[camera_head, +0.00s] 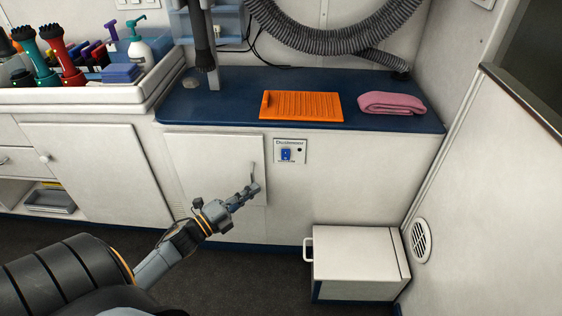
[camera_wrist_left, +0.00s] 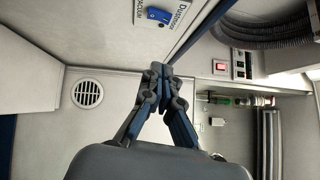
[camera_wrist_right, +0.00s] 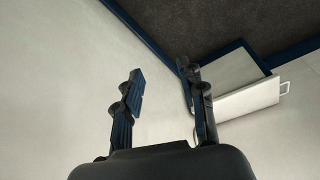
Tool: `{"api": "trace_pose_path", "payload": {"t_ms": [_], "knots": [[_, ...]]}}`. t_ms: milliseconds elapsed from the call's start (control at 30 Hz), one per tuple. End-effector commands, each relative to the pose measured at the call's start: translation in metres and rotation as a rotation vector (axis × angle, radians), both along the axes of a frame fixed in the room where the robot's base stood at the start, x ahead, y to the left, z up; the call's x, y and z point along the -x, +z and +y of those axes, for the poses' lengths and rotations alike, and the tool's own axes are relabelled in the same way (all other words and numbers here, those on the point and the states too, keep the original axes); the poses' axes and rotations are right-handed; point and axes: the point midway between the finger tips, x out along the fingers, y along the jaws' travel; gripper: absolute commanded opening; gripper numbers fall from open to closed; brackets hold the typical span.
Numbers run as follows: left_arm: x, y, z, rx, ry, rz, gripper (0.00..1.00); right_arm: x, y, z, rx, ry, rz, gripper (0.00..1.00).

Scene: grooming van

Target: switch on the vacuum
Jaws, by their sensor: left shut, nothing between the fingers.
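The vacuum switch (camera_head: 286,155) is a blue rocker on a white plate with printed lettering, set in the white cabinet front under the blue counter. It also shows at the top of the left wrist view (camera_wrist_left: 159,14). I cannot tell its position, on or off. My left gripper (camera_head: 253,187) is shut and empty, to the left of and below the switch plate, in front of the cabinet door. Its closed fingertips show in the left wrist view (camera_wrist_left: 160,72), apart from the switch. My right gripper (camera_wrist_right: 162,72) is open and empty, and is outside the head view.
A cabinet door (camera_head: 205,165) with a bar handle is behind my left gripper. An orange mat (camera_head: 302,106) and pink towel (camera_head: 390,103) lie on the blue counter (camera_head: 228,104). A grey hose (camera_head: 335,38) hangs above. A white box (camera_head: 355,255) stands on the floor at right.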

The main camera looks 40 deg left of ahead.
Motion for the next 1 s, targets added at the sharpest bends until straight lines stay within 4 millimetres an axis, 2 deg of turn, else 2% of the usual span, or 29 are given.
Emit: {"api": "trace_pose_path", "payload": {"t_ms": [167, 267, 600, 800, 1000], "knots": [[-0.013, 0.002, -0.003, 0.001, 0.000, -0.002, 0.00, 0.000, 0.003, 0.000, 0.000, 0.000, -0.002, 0.40], [-0.030, 0.004, -0.007, 0.002, 0.000, -0.003, 0.00, 0.000, 0.006, 0.000, -0.001, -0.001, -0.003, 0.40], [-0.099, 0.011, -0.024, 0.001, 0.000, -0.003, 0.00, 0.001, 0.032, -0.001, -0.001, -0.002, -0.019, 0.40], [-0.122, 0.015, -0.008, 0.000, 0.001, -0.001, 0.00, 0.003, 0.050, -0.001, -0.001, -0.003, -0.028, 0.40], [-0.130, 0.017, -0.003, 0.002, 0.001, 0.001, 0.00, 0.005, 0.057, -0.002, -0.001, -0.004, -0.030, 0.40]]}}
